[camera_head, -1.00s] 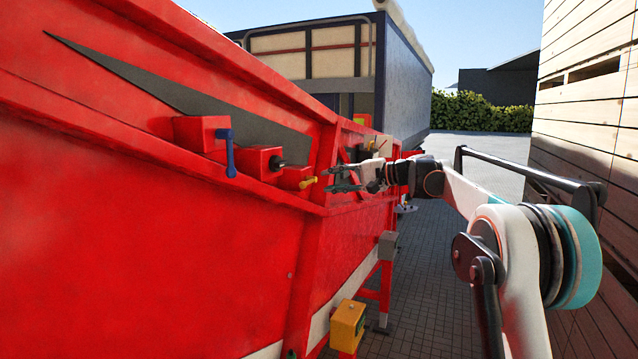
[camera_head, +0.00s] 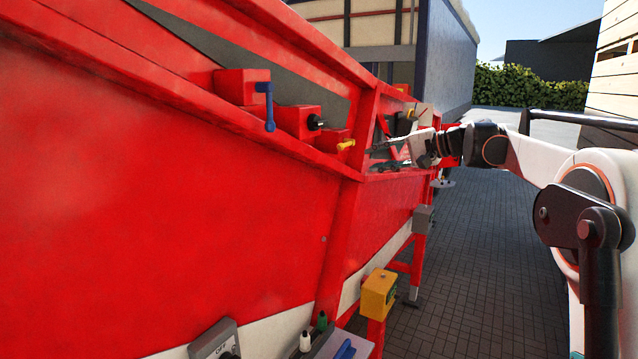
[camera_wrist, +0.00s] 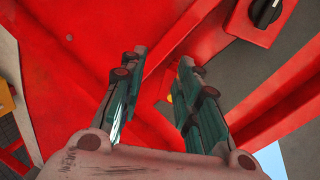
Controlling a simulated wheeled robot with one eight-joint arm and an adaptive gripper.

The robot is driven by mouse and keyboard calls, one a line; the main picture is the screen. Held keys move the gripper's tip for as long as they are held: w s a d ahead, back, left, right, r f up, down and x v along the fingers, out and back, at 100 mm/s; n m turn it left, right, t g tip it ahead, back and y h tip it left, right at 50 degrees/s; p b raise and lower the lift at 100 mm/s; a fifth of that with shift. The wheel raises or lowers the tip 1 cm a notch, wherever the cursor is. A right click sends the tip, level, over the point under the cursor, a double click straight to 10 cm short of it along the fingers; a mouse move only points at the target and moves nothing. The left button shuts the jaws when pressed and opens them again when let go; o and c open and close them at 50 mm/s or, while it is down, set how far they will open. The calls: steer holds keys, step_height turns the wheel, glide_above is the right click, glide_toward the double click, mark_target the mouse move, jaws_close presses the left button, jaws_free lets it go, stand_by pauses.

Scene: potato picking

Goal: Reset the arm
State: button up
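My gripper (camera_head: 388,154) is at the end of my arm, which reaches in from the right in the head view. It is beside the red machine (camera_head: 150,170), just right of and slightly below a small yellow knob (camera_head: 346,144). In the wrist view my gripper (camera_wrist: 162,62) has its two fingers apart, with red machine surface showing between them and nothing held. A bit of yellow shows between the fingers. I cannot tell whether a finger touches the machine.
A blue lever (camera_head: 268,105) and a black rotary switch (camera_head: 314,122) sit on the machine left of my gripper. A yellow box (camera_head: 378,295) hangs lower down. A truck (camera_head: 445,60) stands behind. Paved floor (camera_head: 490,250) lies open on the right, beside wooden crates (camera_head: 612,85).

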steer(key=s+a+f+n+g+h+b, duration=0.1)
steer(key=s+a+f+n+h+b, duration=0.2)
steer(key=s+f+b, duration=0.65)
steer(key=s+a+f+g+h+b, duration=0.1)
steer(key=s+a+f+h+b, duration=0.3)
steer(key=s+f, duration=1.1)
steer(key=s+d+f+n+h+b, duration=0.1)
steer(key=s+f+n+h+b, duration=0.1)
steer(key=s+f+b, duration=0.5)
steer(key=s+d+f+n+h+b, duration=0.2)
steer(key=s+f+b, duration=0.6)
steer(key=s+f, duration=0.7)
step_height(320, 180, down, 9)
steer(key=shift+s+d+r+t+h, duration=0.2)
steer(key=shift+s+t+h, duration=0.1)
steer(key=shift+s+t, duration=0.1)
